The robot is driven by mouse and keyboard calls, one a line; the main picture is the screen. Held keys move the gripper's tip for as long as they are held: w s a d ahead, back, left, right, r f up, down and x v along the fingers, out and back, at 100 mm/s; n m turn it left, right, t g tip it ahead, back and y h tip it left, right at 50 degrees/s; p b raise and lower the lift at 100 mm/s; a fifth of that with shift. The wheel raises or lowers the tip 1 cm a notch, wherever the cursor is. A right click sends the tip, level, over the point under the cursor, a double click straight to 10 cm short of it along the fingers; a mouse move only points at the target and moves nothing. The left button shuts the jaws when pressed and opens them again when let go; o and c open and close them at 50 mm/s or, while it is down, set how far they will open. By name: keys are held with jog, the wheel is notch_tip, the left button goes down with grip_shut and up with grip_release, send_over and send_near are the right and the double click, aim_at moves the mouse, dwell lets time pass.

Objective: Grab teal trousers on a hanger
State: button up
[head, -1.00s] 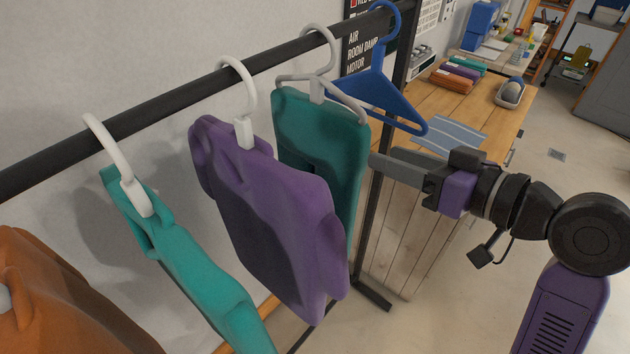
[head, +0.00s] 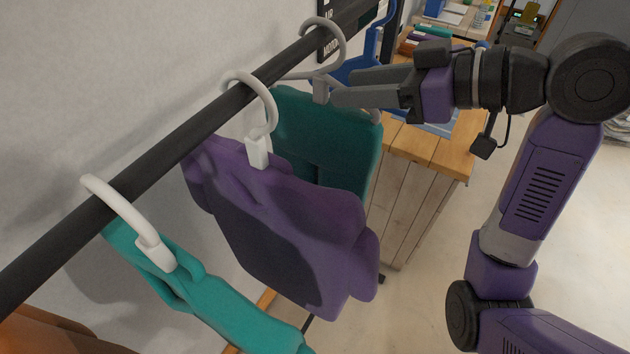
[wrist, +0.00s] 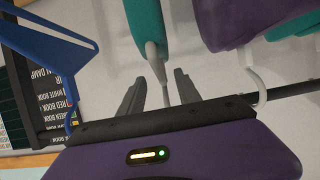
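The teal trousers (head: 325,145) hang folded from a grey hanger (head: 322,90) on the black rail, behind a purple shirt. In the wrist view the trousers (wrist: 147,22) are at the top centre, seen edge-on. The grey stem of their hanger (wrist: 156,62) runs down between my fingers. My gripper (head: 335,90) is level with the hanger's stem, just above the trousers. It also shows in the wrist view (wrist: 158,88), where its two fingers are apart on either side of the stem, with gaps visible. The far fingertip is partly hidden in the head view.
A purple shirt (head: 285,225) hangs close in front of the trousers. A lighter teal garment (head: 205,300) hangs nearer on the black rail (head: 170,150). A blue hanger (head: 365,70) is just beyond my gripper. A wooden workbench (head: 425,150) stands behind.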

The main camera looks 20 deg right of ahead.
aim_at(323, 103)
jog(key=p+x, duration=0.1)
jog(key=x, duration=0.5)
jog(key=shift+a, duration=0.1)
grip_shut()
dwell(1.3)
